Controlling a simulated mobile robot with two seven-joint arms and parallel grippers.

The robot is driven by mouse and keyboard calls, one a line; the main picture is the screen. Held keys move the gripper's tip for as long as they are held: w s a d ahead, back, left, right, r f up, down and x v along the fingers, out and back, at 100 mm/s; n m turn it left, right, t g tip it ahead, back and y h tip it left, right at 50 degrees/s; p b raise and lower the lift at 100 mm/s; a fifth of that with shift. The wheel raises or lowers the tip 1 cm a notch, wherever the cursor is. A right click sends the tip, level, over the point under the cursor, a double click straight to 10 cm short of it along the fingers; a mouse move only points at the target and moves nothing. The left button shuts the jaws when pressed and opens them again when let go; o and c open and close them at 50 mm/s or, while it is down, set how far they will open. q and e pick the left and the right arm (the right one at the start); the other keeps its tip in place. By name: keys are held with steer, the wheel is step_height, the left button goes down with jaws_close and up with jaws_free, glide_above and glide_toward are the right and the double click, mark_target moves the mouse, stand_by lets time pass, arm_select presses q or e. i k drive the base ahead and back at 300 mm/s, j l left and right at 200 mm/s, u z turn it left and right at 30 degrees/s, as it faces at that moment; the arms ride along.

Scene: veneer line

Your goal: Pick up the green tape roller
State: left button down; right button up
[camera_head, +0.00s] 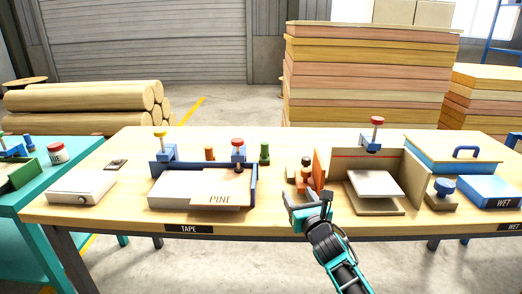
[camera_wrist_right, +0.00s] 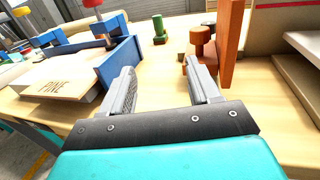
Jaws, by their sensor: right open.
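A small upright green object (camera_head: 265,154), which looks like the green tape roller, stands on the wooden table just right of the blue-framed PINE tray. It also shows in the right wrist view (camera_wrist_right: 159,30), beyond my fingers and roughly between them. My right gripper (camera_head: 307,197) is open and empty near the table's front edge, in front and to the right of the green roller. It shows also in the right wrist view (camera_wrist_right: 160,70). The fingers are apart from the roller. My left gripper is not in view.
The blue-framed tray (camera_head: 253,184) with the PINE board (camera_head: 221,192) is left of the path to the roller. An orange-brown knobbed tool (camera_wrist_right: 201,45) and upright orange panel (camera_head: 319,172) stand close on the right. A similar orange piece (camera_head: 210,154) is behind the tray.

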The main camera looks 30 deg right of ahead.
mark_target(264, 158)
steer(key=i+l, duration=0.15)
steer(key=i, duration=0.2)
steer(key=i+l, duration=0.15)
steer(key=i, duration=0.2)
steer(key=i+l, duration=0.4)
